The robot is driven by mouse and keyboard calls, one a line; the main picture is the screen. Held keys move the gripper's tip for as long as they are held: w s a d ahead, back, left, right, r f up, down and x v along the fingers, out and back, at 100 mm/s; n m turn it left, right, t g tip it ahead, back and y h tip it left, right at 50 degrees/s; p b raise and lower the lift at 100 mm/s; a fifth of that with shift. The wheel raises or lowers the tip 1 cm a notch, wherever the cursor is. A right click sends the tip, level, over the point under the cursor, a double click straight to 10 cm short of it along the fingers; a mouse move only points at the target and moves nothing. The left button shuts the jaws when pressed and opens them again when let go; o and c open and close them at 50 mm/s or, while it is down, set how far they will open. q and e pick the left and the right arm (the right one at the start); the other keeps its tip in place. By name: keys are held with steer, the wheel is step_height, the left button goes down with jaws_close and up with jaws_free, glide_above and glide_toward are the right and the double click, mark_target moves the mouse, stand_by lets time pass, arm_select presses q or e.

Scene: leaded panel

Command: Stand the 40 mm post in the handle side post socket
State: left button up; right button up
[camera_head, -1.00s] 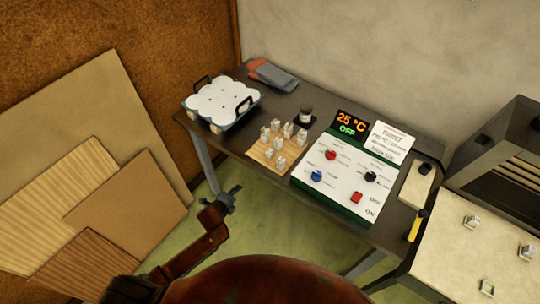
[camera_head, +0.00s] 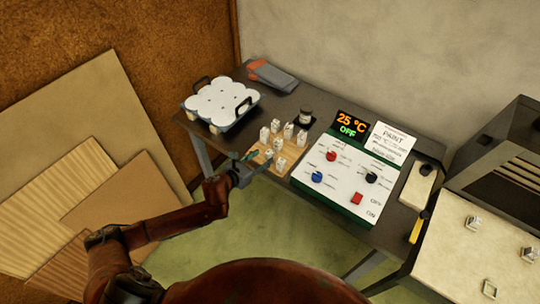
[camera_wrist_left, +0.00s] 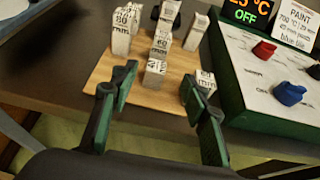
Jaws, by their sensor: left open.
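Several pale square posts with printed labels stand on a wooden board (camera_wrist_left: 130,105). The post whose label seems to read 40 (camera_wrist_left: 155,72) stands at the near middle of the board in the left wrist view; it also shows in the head view (camera_head: 269,154). My left gripper (camera_wrist_left: 157,92) is open and empty, its fingers apart on the near side of this post, not closed on it. In the head view the left gripper (camera_head: 250,163) is at the board's near left edge. Square sockets (camera_head: 472,223) sit on a cream slab (camera_head: 450,250) at right; I cannot tell which is handle side. My right gripper is not in view.
A control panel (camera_head: 310,178) reading 25 °C and OFF is right of the board. A white-topped tray with black handles (camera_head: 215,113) stands at the table's far left. A dark jar (camera_head: 305,118) stands behind the posts. A kiln-like box (camera_head: 495,150) is at right.

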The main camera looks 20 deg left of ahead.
mark_target(268, 154)
arm_select(q)
steer(key=x, duration=0.4)
steer(key=b+x, duration=0.1)
steer(key=x, duration=0.2)
steer(key=shift+w+a+f, duration=0.1)
steer(key=shift+w+f, duration=0.1)
steer(key=shift+f, duration=0.35)
jaws_close()
